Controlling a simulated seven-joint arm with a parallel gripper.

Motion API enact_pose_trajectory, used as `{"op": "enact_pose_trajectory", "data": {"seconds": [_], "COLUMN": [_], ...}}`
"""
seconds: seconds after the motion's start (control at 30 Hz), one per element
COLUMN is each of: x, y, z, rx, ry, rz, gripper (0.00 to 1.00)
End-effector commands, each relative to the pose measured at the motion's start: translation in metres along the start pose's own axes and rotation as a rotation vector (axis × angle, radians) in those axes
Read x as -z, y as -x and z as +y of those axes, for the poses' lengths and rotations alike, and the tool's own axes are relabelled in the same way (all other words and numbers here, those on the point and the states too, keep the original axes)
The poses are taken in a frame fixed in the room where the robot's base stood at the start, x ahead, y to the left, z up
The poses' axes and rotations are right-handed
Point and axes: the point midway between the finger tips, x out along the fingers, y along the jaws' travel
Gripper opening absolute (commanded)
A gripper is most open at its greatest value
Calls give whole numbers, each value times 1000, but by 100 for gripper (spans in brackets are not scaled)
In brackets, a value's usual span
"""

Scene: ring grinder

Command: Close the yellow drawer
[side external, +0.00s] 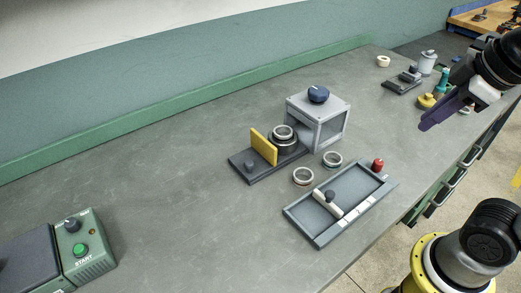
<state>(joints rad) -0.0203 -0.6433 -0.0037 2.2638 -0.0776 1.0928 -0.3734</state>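The yellow drawer's upright yellow front (262,147) stands out to the left of a grey box-shaped housing (333,128) with a dark blue knob on top. The drawer is open. A round dark holder with a metal ring (283,133) sits between the yellow front and the housing, above a dark base plate (243,168). My gripper (428,121), with purple fingers, is at the upper right, well apart from the drawer and touching nothing that I can see. Its fingers overlap in this view, so their opening is hidden.
Two loose rings (303,176) (332,160) lie in front of the housing. A grey tray (301,228) with a white-and-dark slider and a red knob is nearer. A green START button box (84,254) is at lower left. Bottles and small parts stand at upper right.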

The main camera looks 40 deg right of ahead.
Motion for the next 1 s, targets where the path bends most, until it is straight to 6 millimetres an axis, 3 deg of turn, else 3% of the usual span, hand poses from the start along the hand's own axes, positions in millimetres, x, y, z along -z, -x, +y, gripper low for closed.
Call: {"op": "enact_pose_trajectory", "data": {"seconds": [0.27, 0.5, 0.67, 0.8, 1.0], "x": [86, 169, 219, 256, 286], "y": [11, -16, -51, -92, -156], "z": [30, 31, 13, -15, -67], "rx": [19, 63, 98, 127, 159], "ry": [384, 696, 874, 1005, 1127], "rz": [-127, -248, -324, -389, -464], "gripper": [0, 0, 0, 0, 0]}}
